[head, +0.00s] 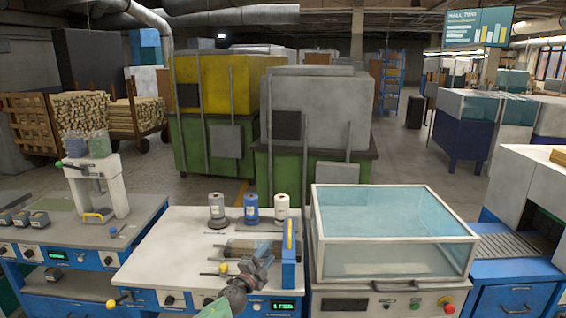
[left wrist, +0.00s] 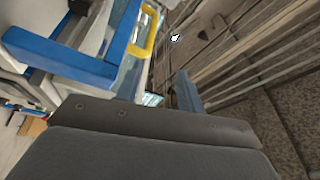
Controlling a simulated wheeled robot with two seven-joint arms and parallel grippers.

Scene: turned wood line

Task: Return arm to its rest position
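My left gripper (head: 264,266) is low in the middle of the head view, over the front right of the white-topped bench (head: 180,232). My left arm comes up from the bottom edge behind it. In the left wrist view, the dark gripper body fills the bottom, and the fingers (left wrist: 158,88) stand apart with nothing seen between them. Nothing appears held. My right gripper is in neither view.
A blue upright frame with a yellow handle (head: 289,252) stands close right of the gripper; its handle also shows in the left wrist view (left wrist: 146,32). Three spools (head: 251,210) stand behind. A clear-covered machine (head: 390,288) is to the right, a press (head: 98,190) to the left.

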